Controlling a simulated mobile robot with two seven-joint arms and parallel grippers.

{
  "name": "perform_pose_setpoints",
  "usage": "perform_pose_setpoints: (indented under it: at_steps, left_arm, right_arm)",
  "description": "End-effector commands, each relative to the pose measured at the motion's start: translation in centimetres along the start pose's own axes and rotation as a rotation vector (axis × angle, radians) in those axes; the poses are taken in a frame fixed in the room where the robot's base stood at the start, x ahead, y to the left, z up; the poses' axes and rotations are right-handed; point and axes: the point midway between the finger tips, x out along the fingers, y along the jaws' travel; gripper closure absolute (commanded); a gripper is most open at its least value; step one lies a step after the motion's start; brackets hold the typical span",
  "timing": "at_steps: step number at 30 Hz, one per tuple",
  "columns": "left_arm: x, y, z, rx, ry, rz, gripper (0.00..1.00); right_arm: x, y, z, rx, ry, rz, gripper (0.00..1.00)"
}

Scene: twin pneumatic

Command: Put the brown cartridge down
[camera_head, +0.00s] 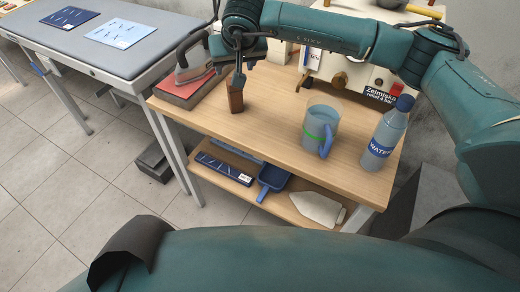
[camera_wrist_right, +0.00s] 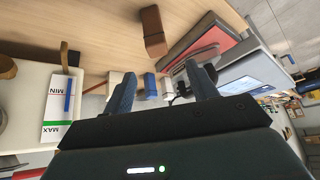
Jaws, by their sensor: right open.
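My left gripper is not in view.
An iron (camera_head: 190,72) rests on a red box (camera_head: 186,91) left of the cartridge. A clear mug (camera_head: 321,128) and a water bottle (camera_head: 386,133) stand to the right. A white machine (camera_head: 352,75) stands behind. A lower shelf (camera_head: 232,185) holds several items.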

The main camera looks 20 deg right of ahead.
Motion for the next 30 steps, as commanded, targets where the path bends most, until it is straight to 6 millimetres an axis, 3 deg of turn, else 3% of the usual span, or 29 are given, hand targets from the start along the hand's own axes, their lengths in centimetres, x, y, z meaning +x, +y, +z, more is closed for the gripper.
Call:
perform_pose_setpoints:
  at_steps: [4,6,9,11,13,15,19,20,23,25,28,30]
  left_arm:
    - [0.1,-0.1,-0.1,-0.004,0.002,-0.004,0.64]
    - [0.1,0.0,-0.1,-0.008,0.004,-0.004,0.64]
    - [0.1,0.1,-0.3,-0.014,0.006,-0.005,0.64]
    - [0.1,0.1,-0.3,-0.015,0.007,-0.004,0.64]
    - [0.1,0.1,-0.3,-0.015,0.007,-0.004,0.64]
    - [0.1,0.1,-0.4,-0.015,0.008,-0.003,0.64]
    - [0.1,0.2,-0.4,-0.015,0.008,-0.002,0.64]
    - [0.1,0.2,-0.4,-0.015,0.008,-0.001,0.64]
    - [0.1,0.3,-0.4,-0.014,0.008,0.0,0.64]
    - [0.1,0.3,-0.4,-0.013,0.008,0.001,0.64]
    - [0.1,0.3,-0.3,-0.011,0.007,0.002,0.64]
    - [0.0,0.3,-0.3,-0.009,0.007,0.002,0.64]
  right_arm:
    - [1.4,-5.0,5.9,0.138,-0.173,-0.198,0.42]
    - [1.2,-9.2,10.6,0.294,-0.345,-0.358,0.42]
    - [-1.7,-15.6,17.1,0.632,-0.694,-0.598,0.42]
    - [-4.3,-18.4,19.4,0.863,-0.924,-0.701,0.42]
    - [-7.4,-20.7,20.7,1.149,-1.209,-0.782,0.42]
    - [-9.9,-21.6,20.7,1.449,-1.506,-0.815,0.42]
    - [-11.6,-20.4,18.8,2.027,-2.082,-0.744,0.42]
    - [-11.3,-19.6,18.3,-2.115,2.171,0.687,0.42]
    - [-8.7,-15.8,17.6,-1.747,1.793,0.321,0.42]
    - [-5.8,-12.6,18.6,-1.47,1.521,0.115,0.42]
    - [-1.4,-8.0,22.2,-1.078,1.148,-0.098,0.42]
    - [0.8,-5.2,25.7,-0.836,0.923,-0.194,0.42]
